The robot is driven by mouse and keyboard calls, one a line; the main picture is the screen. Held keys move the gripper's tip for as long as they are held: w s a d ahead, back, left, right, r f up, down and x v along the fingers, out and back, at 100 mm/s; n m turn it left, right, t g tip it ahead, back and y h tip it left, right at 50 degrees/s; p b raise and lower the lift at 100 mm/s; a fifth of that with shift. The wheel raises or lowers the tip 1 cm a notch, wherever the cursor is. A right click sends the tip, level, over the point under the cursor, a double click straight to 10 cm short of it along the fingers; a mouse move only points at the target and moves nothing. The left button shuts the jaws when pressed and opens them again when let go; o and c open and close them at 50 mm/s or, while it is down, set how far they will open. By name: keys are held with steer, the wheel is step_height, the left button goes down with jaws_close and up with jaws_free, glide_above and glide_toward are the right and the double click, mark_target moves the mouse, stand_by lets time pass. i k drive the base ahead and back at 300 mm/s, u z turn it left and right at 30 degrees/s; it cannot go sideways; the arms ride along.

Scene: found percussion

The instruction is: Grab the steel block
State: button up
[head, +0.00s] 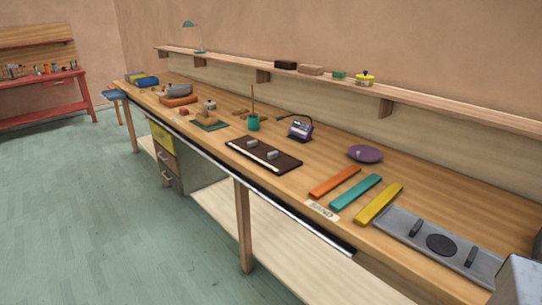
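I cannot tell for certain which thing is the steel block. Two small grey pieces, one on the left (252,142) and one on the right (272,155), rest on a dark brown board (288,163) near the middle of the long wooden bench. They look metallic but are too small to tell their material. A pale strip lies along the front of that board. A grey pot-like thing (210,104) stands farther back on the bench.
Orange (335,181), teal (356,191) and yellow (379,203) bars lie right of the board, with a grey plate (403,228) beyond. A green cup (253,123), purple device (300,129) and purple dish (365,153) stand behind. Green floor along the bench front is clear.

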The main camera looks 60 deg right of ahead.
mark_target(271, 155)
steer(key=u, duration=0.05)
steer(key=i, duration=0.9)
steer(key=z, duration=0.05)
